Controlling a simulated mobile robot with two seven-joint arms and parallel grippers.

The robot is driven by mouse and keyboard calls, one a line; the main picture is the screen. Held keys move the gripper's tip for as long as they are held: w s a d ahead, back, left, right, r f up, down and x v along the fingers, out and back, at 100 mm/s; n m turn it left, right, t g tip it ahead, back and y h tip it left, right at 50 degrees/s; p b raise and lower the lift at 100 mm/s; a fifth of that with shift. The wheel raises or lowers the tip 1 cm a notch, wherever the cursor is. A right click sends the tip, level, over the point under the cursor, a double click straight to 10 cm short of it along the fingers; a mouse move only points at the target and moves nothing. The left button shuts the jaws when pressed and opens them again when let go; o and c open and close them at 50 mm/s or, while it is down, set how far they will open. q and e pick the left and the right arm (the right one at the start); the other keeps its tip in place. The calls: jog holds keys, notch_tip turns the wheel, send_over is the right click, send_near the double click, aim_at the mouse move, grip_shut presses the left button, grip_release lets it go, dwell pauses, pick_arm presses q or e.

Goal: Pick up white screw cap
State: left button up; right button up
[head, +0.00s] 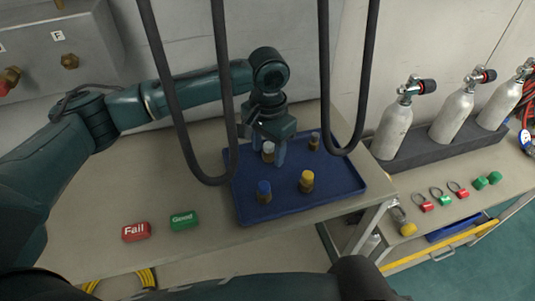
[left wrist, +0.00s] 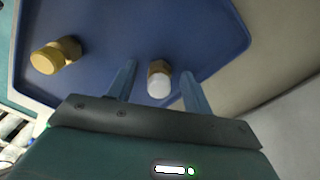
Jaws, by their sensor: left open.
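The white screw cap (head: 268,147) sits on a brass fitting standing in the blue tray (head: 348,187). It also shows in the left wrist view (left wrist: 159,87), between the fingers. My left gripper (head: 266,155) is open and pointed down over the tray, with one finger on each side of the white cap. A gap shows between the cap and each finger in the left wrist view (left wrist: 160,84). The gripper partly hides the cap's surroundings in the head view. My right gripper is not in view.
The tray also holds a blue-capped fitting (head: 264,190), a yellow-capped one (head: 307,180) and a grey-topped one (head: 314,141). Dark hanging hoses (head: 222,90) loop down close to my left arm. Red Fail (head: 136,231) and green Good (head: 184,220) blocks lie left of the tray.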

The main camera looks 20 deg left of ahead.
pick_arm(q)
jog(key=shift+c, duration=0.3)
jog(key=c, duration=1)
